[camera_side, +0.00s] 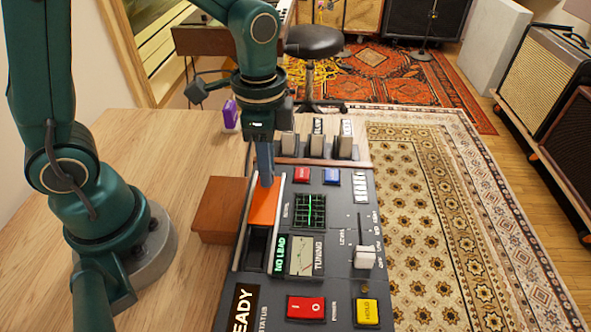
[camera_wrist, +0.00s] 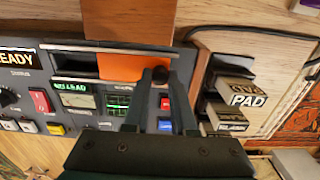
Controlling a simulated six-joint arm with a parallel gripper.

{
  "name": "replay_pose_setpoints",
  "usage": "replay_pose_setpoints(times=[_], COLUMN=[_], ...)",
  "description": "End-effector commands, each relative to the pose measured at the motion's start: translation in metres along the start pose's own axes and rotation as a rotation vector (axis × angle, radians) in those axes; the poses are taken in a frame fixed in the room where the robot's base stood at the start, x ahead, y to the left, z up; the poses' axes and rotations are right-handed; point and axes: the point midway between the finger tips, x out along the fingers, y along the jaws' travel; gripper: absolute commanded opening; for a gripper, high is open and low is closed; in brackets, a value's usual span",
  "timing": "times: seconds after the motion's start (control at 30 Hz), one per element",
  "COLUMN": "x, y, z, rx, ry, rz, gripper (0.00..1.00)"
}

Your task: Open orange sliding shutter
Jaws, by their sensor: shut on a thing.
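The orange sliding shutter (camera_side: 265,207) sits in a long framed slot on the dark control panel (camera_side: 335,215). It covers the far part of the slot, and the near part is a dark open recess (camera_side: 257,246). In the wrist view the shutter (camera_wrist: 120,68) is at the right of the slot, with the dark recess (camera_wrist: 78,65) to its left. My gripper (camera_side: 266,180) reaches down at the shutter's far end. In the wrist view my gripper (camera_wrist: 160,78) has its fingers either side of the shutter's small dark knob (camera_wrist: 160,74), shut on it.
A brown wooden block (camera_side: 220,205) stands left of the slot. Red, blue and yellow buttons, a green-lit screen (camera_side: 310,211) and a slider (camera_side: 366,257) lie to the right. Tall switches (camera_side: 315,145) stand beyond the panel. A purple object (camera_side: 230,114) is behind my gripper.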

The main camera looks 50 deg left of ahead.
Motion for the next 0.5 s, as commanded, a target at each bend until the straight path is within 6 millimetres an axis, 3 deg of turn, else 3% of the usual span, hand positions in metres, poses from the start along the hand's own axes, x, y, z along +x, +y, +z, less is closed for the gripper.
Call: replay_pose_setpoints(times=[0.27, 0.3, 0.33, 0.5], x=[-0.0007, -0.0007, -0.0007, -0.0004], y=[-0.0010, -0.0009, -0.0009, -0.0006], z=[-0.0009, -0.0009, -0.0008, -0.0005], rx=[0.001, 0.001, 0.001, 0.001], ry=[0.004, 0.004, 0.004, 0.003], rz=[-0.003, -0.003, -0.003, -0.002], gripper=[0.00, 0.39, 0.51, 0.55])
